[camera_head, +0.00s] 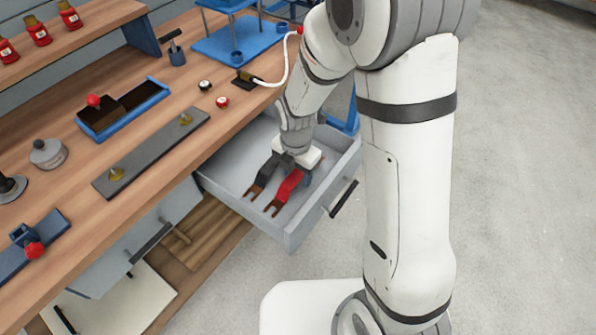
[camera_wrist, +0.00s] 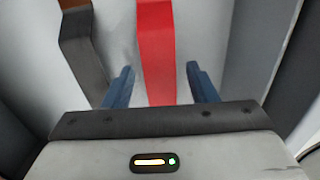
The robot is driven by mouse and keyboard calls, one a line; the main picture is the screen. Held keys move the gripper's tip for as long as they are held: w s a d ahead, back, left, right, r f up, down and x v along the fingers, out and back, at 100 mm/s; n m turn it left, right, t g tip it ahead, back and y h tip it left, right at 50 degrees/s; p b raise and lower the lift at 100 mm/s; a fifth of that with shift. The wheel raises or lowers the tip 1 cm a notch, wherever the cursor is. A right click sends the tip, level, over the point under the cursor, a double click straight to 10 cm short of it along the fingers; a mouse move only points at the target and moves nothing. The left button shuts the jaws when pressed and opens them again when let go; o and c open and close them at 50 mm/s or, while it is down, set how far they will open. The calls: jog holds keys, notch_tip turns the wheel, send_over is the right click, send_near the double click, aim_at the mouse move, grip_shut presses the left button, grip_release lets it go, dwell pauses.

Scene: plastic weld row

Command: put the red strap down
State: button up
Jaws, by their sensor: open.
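The red strap (camera_head: 285,191) lies in an open grey drawer (camera_head: 237,198), beside a dark strap (camera_head: 262,177). Both show forked brown ends pointing to the lower left in the head view. In the wrist view the red strap (camera_wrist: 157,45) runs between the two blue fingers of my gripper (camera_wrist: 160,88), with a gap on each side. The dark strap (camera_wrist: 85,58) lies to the left, outside the fingers. My gripper is open and low inside the drawer, over the red strap's far end. The arm hides that end in the head view.
The drawer's front with its dark handle (camera_head: 343,198) stands out from the wooden bench (camera_head: 60,110). The benchtop holds a grey plate (camera_head: 150,153), a blue tray (camera_head: 125,108) and a blue stand (camera_head: 237,42). The floor (camera_head: 520,180) at right is clear.

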aim_at(296, 176)
notch_tip(296, 176, up, 12)
jog(key=p, duration=0.2)
jog(key=s+d+r+m+t, duration=0.1)
jog(key=s+d+r+m, duration=0.3)
jog(key=m, duration=1)
jog(key=s+d+r+m+t, duration=0.1)
jog(key=s+d+r+m, duration=0.3)
jog(key=s+d+m, duration=0.4)
jog(key=d+m, duration=0.1)
jog(key=m, duration=0.5)
jog(key=shift+s+d+r, duration=0.25)
jog(key=shift+s+d, duration=0.05)
jog(key=shift+d, duration=0.05)
